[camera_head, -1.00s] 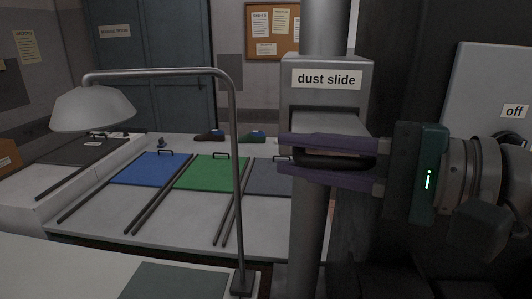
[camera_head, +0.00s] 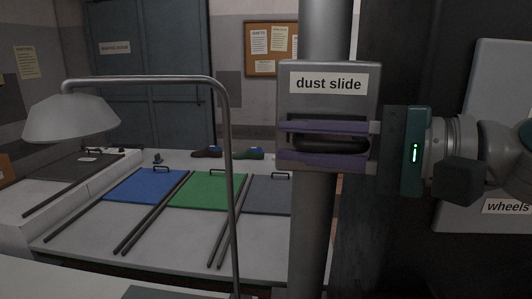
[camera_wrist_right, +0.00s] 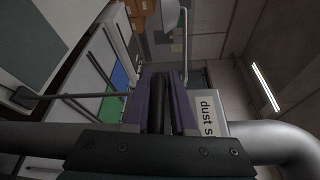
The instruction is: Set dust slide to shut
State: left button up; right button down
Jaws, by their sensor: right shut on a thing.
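The dust slide is a grey metal box (camera_head: 300,108) on a vertical pipe, with a white "dust slide" label (camera_head: 328,83). Its dark bar handle (camera_head: 330,144) lies across the front of the box, just below the label. My right gripper (camera_head: 284,142) comes in from the right, with its purple fingers shut above and below the handle. The fingers hide part of the box front, and no slide plate shows sticking out. In the right wrist view the dark handle (camera_wrist_right: 166,105) sits between the purple fingers, beside the label (camera_wrist_right: 209,112). My left gripper is not in view.
A lamp with a bent pole (camera_head: 232,190) stands to the left of the pipe. Behind it, a white bench (camera_head: 175,225) has blue (camera_head: 145,186), green (camera_head: 208,189) and grey panels with handles. A grey panel with a "wheels" label (camera_head: 507,207) is at the right.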

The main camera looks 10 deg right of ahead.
jog(key=shift+w+d+f, duration=0.1)
jog(key=shift+d+f, duration=0.05)
jog(key=shift+f, duration=0.25)
jog(key=c, duration=1)
grip_release()
jog(key=shift+o, duration=0.8)
jog(key=shift+r, duration=0.15)
jog(key=b+v, duration=0.5)
jog(key=v, duration=0.5)
